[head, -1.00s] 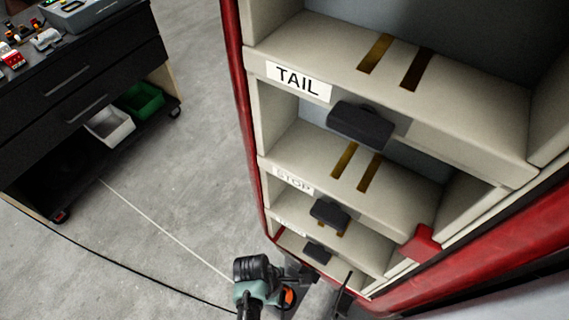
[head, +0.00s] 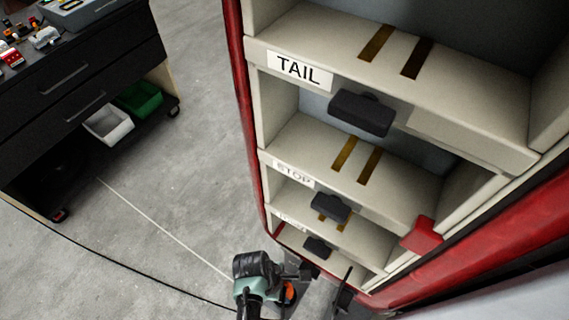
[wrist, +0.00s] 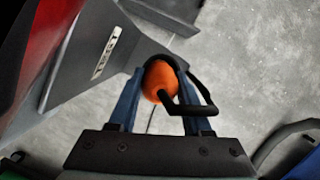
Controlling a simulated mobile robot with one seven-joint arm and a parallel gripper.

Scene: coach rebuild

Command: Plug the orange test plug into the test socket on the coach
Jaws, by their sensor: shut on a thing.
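My gripper (wrist: 158,88) is shut on the orange test plug (wrist: 157,80), which sits between its blue fingers in the wrist view. A black cable loops from the plug to the right. In the head view the plug (head: 290,291) is a small orange patch at my arm's end, low beside the coach, partly hidden by the wrist. The coach (head: 285,50) is an open cream shelf unit with red edges. I cannot make out the test socket for certain. In the wrist view a grey coach panel with a white label (wrist: 106,52) lies left of the plug, apparently apart from it.
Black blocks sit on the shelf fronts, by the TAIL label (head: 299,68) and the STOP label (head: 294,174). A red block (head: 421,234) is at the lower right. A dark workbench (head: 75,90) with bins stands at left.

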